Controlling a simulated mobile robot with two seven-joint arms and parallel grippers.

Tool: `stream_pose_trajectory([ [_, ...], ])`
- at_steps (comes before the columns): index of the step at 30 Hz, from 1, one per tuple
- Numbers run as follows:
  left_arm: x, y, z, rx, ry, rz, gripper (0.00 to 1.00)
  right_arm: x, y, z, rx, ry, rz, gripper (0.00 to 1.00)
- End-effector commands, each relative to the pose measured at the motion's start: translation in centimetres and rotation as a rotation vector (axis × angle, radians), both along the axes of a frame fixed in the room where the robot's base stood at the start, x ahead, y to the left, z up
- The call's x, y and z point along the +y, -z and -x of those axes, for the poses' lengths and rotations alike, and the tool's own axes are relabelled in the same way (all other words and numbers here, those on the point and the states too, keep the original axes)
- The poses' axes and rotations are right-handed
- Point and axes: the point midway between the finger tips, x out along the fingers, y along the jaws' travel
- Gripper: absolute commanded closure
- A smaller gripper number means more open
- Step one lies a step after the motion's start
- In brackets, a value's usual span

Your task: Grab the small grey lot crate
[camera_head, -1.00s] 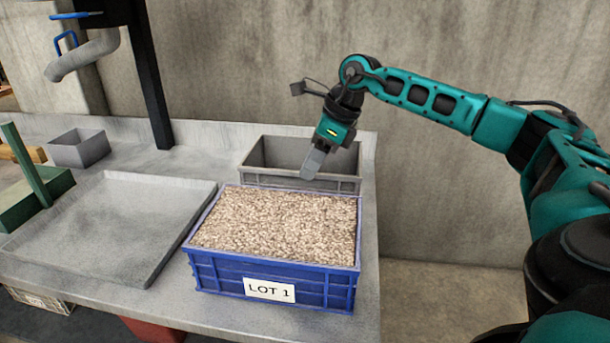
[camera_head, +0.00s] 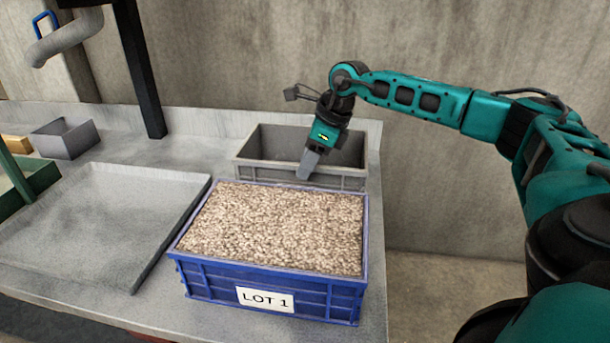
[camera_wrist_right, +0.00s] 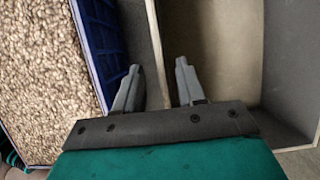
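The grey crate (camera_head: 345,181) stands on the bench behind the blue LOT 1 crate; no label shows on it. Its inside looks empty in the right wrist view (camera_wrist_right: 215,45). My right gripper (camera_head: 304,172) points down at its front wall. In the right wrist view the two fingers (camera_wrist_right: 158,68) are apart. The wall's rim runs between them, one finger inside the crate and one in the gap towards the blue crate. A clear space shows beside the inner finger. My left gripper is not in view.
The blue LOT 1 crate (camera_head: 205,277), full of grain, stands close in front. A shallow grey tray (camera_head: 95,215) lies to the left, with a small grey box (camera_head: 65,140) behind it. A dark post (camera_head: 140,70) rises at the back. A concrete wall (camera_head: 240,50) stands behind the bench.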

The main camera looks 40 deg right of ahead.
Motion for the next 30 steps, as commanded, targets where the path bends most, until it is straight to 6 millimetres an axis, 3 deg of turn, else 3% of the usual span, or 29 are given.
stream_pose_trajectory([
  [5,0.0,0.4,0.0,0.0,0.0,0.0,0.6,0.4,1.1,-0.5,0.0,-0.001,0.0,0.61],
  [13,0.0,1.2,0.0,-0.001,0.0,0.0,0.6,1.3,4.6,-1.9,0.001,0.0,-0.001,0.61],
  [20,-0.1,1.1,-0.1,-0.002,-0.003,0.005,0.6,1.3,4.7,-2.0,-0.001,0.0,-0.001,0.61],
  [30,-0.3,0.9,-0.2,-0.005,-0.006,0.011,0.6,1.3,4.7,-2.0,-0.001,0.0,-0.001,0.91],
])
